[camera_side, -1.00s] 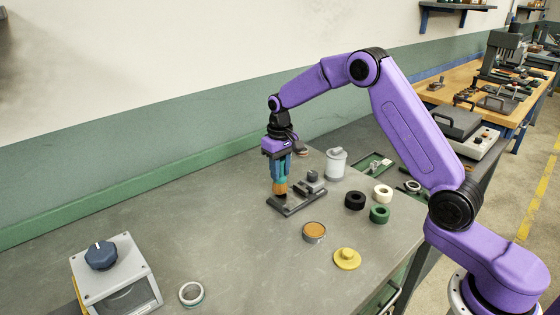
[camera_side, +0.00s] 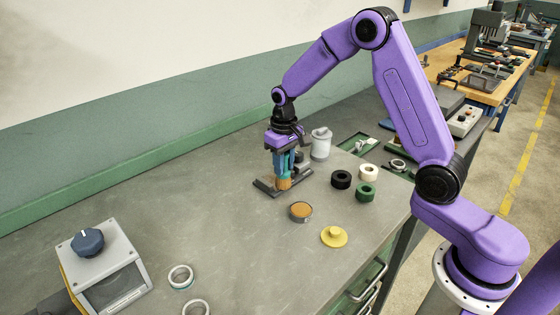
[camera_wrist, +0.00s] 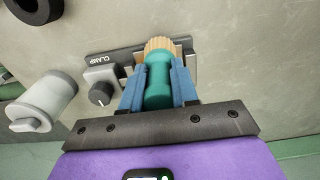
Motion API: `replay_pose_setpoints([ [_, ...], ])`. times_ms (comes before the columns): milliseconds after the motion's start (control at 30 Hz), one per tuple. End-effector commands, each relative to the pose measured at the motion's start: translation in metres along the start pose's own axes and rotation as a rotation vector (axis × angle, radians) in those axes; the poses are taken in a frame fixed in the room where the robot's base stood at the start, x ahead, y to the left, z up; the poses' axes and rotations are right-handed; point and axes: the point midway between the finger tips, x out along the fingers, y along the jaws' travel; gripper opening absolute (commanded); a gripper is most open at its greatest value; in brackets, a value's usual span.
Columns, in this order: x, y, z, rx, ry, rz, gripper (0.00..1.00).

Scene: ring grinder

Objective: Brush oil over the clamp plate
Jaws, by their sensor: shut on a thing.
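My gripper (camera_side: 284,165) is shut on a brush that points down. The brush has a teal handle (camera_wrist: 158,85) and tan bristles (camera_wrist: 158,45). The dark clamp plate (camera_side: 264,185) lies flat on the bench, and the bristles are over it, seemingly touching. In the wrist view the plate carries the word CLAMP (camera_wrist: 104,59) and a grey block with a black knob (camera_wrist: 100,93), left of the brush. My gripper and the brush hide part of the plate. A round tin with an amber filling (camera_side: 301,211) stands open in front of it.
A yellow knobbed lid (camera_side: 334,236) lies near the tin. Black (camera_side: 341,179), cream (camera_side: 368,172) and green (camera_side: 365,191) rings sit to the right. A pale canister (camera_side: 321,143) stands behind. A grey box with a blue knob (camera_side: 88,242) is front left, beside two loose rings (camera_side: 180,277).

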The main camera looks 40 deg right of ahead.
Motion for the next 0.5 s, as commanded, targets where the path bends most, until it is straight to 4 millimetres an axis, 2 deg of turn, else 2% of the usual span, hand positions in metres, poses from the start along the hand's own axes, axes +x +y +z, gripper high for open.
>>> replay_pose_setpoints([
  [500, 0.0, 0.0, -0.047, 0.001, 0.001, 0.0, 0.0],
])
